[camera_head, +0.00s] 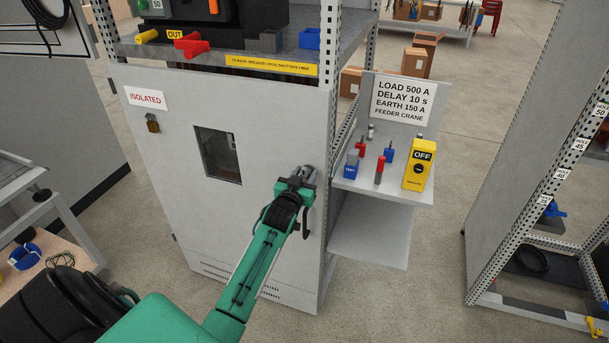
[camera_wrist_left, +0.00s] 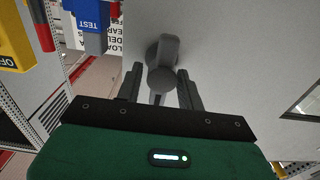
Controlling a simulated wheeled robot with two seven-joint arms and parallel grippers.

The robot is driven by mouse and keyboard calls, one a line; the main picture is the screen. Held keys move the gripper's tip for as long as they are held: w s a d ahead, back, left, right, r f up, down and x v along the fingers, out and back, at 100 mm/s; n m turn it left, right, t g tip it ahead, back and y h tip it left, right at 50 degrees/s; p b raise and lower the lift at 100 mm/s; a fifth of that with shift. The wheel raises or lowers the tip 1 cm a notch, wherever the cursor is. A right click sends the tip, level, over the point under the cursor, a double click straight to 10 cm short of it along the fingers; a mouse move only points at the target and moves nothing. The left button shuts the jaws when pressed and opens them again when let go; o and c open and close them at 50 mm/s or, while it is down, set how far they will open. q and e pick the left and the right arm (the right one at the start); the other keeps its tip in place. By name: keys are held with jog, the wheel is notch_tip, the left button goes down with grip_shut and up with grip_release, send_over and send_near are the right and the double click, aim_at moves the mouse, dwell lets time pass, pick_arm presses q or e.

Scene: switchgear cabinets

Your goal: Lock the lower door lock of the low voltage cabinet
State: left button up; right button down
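The low voltage cabinet's pale grey door (camera_head: 230,225) is closed, with a small window in it. My left gripper (camera_head: 301,176) is at the right side of this door, beyond the window. In the wrist view a dark grey lock handle (camera_wrist_left: 161,80) with a round base stands out from the panel between the two fingers of my left gripper (camera_wrist_left: 160,82). A gap shows on each side of the handle, so the gripper is open around it. In the head view the gripper largely hides this spot. A dark lever (camera_head: 305,223) hangs just below the gripper. My right gripper is not in view.
A side shelf (camera_head: 385,187) right of the door carries small red and blue items and a yellow OFF box (camera_head: 418,162). A padlock (camera_head: 152,123) hangs under the ISOLATED sign (camera_head: 146,99). Another rack (camera_head: 535,200) stands at the right, with open floor between.

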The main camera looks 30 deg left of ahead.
pick_arm(q)
grip_shut()
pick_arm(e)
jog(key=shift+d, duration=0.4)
